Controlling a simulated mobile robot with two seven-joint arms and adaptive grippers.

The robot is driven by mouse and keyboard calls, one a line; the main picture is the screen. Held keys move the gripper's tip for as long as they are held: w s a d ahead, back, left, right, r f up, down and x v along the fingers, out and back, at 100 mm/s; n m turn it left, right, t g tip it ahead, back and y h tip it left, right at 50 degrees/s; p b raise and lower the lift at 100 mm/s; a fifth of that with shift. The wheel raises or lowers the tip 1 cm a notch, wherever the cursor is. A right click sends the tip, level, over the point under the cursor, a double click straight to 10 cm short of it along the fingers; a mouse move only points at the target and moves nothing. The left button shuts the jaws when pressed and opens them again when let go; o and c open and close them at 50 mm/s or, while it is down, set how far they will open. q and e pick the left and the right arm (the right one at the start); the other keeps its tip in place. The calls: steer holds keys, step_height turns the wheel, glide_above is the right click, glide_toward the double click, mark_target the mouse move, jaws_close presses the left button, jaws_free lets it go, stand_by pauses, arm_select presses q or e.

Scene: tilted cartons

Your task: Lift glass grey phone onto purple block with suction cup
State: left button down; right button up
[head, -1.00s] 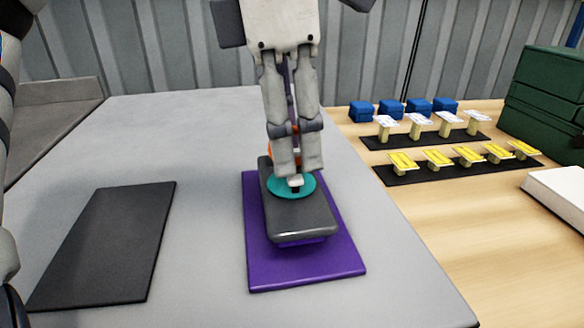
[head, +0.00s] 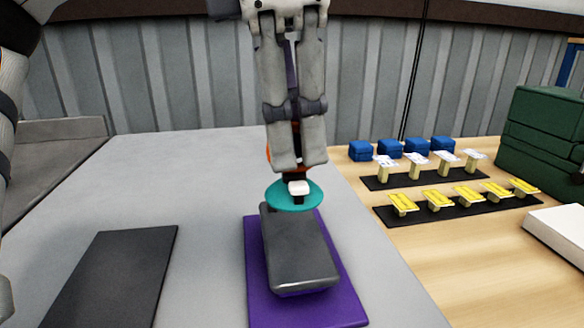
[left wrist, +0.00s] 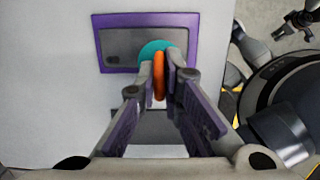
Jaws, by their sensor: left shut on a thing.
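The suction cup has a teal disc (head: 294,196) and an orange part (left wrist: 159,75). My left gripper (head: 298,165) is shut on the suction cup's orange part. My right gripper (left wrist: 297,24) shows small at the wrist view's upper right, fingers seemingly apart.
A dark flat pad (head: 115,280) lies left on the grey table. On the wooden table at right are blue blocks (head: 402,148), white-topped and yellow-topped pieces on black strips, green boxes (head: 545,140) and a white box (head: 558,235). Grey surface between pad and block is bare.

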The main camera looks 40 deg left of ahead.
mark_target(295, 188)
arm_select(q)
steer(key=r, duration=0.1)
steer(key=s+d+r, duration=0.1)
steer(key=s+r, duration=0.1)
steer(key=shift+d+r, duration=0.15)
steer(key=shift+d, duration=0.2)
steer(key=s+d+r, duration=0.3)
steer(key=s+d, duration=0.2)
steer(key=s, duration=0.1)
step_height(295, 188, up, 8)
steer(key=p, duration=0.6)
steer(key=shift+s+d+f, duration=0.25)
steer(key=shift+s+d, duration=0.05)
steer(key=shift+s, duration=0.05)
arm_select(e)
steer(key=w+r+t, duration=0.2)
steer(key=w+r, duration=0.3)
steer(key=r, duration=0.1)
steer(key=shift+r, duration=0.25)
